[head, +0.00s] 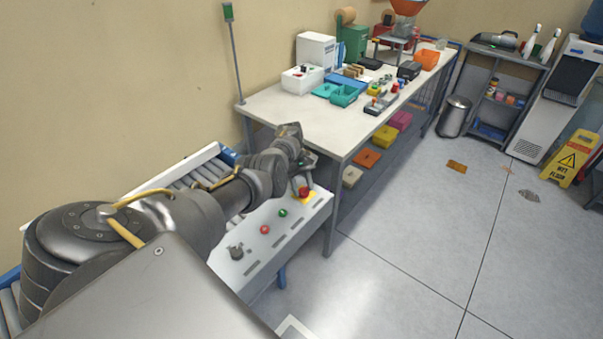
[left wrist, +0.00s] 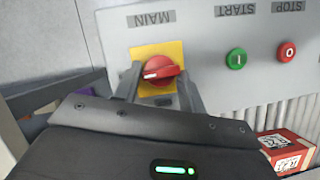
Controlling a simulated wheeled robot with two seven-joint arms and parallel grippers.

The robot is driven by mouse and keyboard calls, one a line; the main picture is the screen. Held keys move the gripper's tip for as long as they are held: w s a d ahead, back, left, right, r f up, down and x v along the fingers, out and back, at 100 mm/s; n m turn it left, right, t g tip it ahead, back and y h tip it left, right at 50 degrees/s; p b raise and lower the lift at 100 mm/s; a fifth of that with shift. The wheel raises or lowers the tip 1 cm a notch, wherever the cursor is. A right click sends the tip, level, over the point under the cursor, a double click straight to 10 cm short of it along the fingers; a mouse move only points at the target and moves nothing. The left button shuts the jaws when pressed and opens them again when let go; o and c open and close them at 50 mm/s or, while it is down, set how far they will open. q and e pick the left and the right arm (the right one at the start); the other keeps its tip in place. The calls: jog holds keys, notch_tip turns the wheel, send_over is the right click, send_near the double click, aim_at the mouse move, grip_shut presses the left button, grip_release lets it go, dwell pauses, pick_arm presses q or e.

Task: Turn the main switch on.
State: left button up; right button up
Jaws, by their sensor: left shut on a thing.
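The main switch is a red rotary knob (left wrist: 160,70) on a yellow plate (left wrist: 144,53), next to an upside-down MAIN label in the left wrist view. A white mark on the knob lies roughly level, towards the left. My left gripper (left wrist: 160,82) has one finger on each side of the knob and is shut on it. In the head view the red knob (head: 304,191) shows at the far end of the sloping control panel (head: 232,275), just below my left gripper (head: 303,172). My right gripper is not in view.
The panel also has a green START button (left wrist: 236,59) and a red STOP button (left wrist: 286,51). A red and white box (left wrist: 287,150) shows at the lower right of the wrist view. A long white table (head: 285,112) with bins stands beyond the panel. The floor to the right is mostly clear.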

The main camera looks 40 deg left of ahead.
pick_arm(q)
jog(key=shift+m, duration=0.3)
dwell(0.4)
jog(key=o, duration=0.9)
jog(key=b+v, duration=0.1)
jog(key=v, duration=0.9)
jog(key=shift+w+a+r+b, duration=0.1)
jog(key=shift+w+r+b, duration=0.1)
jog(key=shift+r+b, duration=0.15)
